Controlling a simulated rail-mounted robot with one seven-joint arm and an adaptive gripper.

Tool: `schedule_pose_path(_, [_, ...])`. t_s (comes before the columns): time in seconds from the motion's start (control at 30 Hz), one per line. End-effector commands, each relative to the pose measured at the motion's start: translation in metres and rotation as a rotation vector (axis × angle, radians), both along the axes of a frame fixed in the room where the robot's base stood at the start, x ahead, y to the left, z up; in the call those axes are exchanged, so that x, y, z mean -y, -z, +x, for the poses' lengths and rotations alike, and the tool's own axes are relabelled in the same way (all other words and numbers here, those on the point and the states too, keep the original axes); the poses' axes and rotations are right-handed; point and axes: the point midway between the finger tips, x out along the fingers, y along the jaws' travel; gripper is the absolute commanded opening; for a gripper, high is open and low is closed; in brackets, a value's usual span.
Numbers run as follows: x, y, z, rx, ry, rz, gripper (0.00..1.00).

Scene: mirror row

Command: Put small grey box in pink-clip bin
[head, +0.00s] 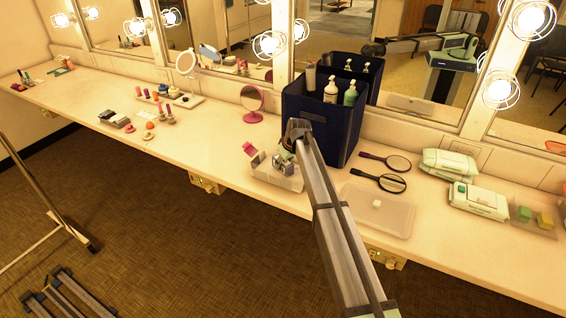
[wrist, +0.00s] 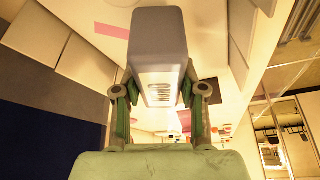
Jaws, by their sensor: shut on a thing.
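My gripper (wrist: 161,88) is shut on a small grey box (wrist: 160,42) in the wrist view, with one finger on each side of it. In the head view my gripper (head: 287,146) is above the shallow white tray (head: 290,184), in front of the navy fabric bin (head: 352,128); my arm partly hides this area, and I cannot single out the held box there. The tray holds a pink-and-white carton and grey and silver items. A pink strip (wrist: 112,31) shows on a pale surface in the wrist view. I cannot tell whether it is the pink clip.
The navy bin holds several bottles. Two hand mirrors (head: 392,183) and a clear flat lid or tray (head: 378,210) lie to the right, then wipe packs (head: 478,200). A pink round mirror (head: 252,100) stands left.

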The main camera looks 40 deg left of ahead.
Motion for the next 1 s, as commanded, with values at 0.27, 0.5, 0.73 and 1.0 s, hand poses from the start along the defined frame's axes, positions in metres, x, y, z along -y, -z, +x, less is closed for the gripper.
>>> schedule_pose_path(0.27, [0.0, 0.004, 0.0, 0.0, 0.0, 0.0, 0.03])
schedule_pose_path(0.5, [0.0, 0.003, 0.0, 0.0, 0.0, 0.0, 0.66])
schedule_pose_path(0.73, [0.0, -0.002, 0.0, 0.0, 0.0, 0.0, 0.66])
schedule_pose_path(1.0, [0.014, -0.032, -0.003, 0.001, 0.0, 0.002, 0.66])
